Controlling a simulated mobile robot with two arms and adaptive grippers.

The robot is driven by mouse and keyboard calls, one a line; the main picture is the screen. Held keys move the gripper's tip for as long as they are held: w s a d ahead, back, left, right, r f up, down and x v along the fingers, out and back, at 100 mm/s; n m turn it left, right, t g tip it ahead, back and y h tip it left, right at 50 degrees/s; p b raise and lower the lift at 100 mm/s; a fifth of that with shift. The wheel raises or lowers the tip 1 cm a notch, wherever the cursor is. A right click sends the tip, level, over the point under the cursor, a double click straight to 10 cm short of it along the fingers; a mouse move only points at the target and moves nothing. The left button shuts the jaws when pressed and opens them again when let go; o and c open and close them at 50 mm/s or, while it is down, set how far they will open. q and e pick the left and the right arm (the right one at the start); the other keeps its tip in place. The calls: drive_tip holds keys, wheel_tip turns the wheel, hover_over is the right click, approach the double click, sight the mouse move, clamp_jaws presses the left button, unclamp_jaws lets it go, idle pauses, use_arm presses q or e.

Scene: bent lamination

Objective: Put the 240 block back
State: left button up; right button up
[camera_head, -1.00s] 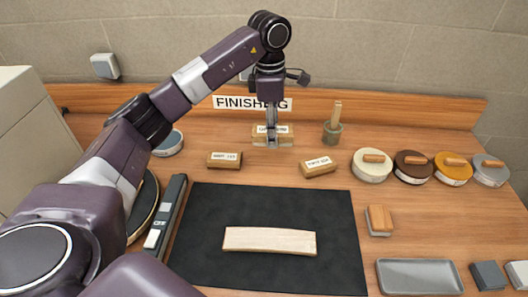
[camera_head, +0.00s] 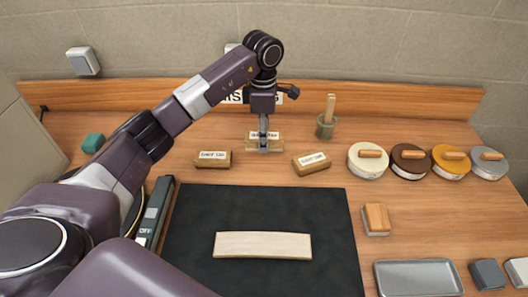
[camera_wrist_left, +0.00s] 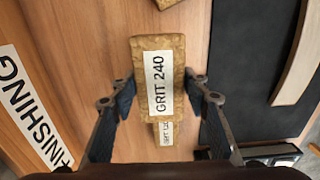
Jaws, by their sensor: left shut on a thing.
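My left gripper (camera_head: 264,146) is shut on a tan cork-like block labelled GRIT 240 (camera_wrist_left: 168,85). In the head view the held block (camera_head: 275,144) is at the rear of the bench, before the sign; whether it touches the bench I cannot tell. Two similar labelled blocks lie on the bench, one to its left (camera_head: 213,160) and one to its right (camera_head: 311,164). In the wrist view another block's label (camera_wrist_left: 167,133) shows partly behind the held one, and a block corner (camera_wrist_left: 186,8) shows at the top. My right gripper is not in view.
A pale curved wood strip (camera_head: 263,246) lies on the black mat (camera_head: 330,280). To the right are round lidded tins (camera_head: 368,168), a wood-topped block (camera_head: 376,219) and a grey tray (camera_head: 418,278).

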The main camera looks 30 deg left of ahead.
sight(264, 162)
use_arm(q)
wheel_tip(264, 162, down, 4)
drive_tip(key=shift+p, duration=0.35)
wheel_tip(264, 162, down, 4)
drive_tip(key=shift+r+p, duration=0.1)
drive_tip(key=shift+p, duration=0.5)
drive_tip(key=o, duration=0.7)
drive_tip(key=shift+f, duration=0.25)
drive_tip(key=shift+c, duration=0.2)
drive_tip(key=o, duration=0.4)
drive_tip(key=shift+o, duration=0.2)
drive_tip(key=shift+r, duration=0.1)
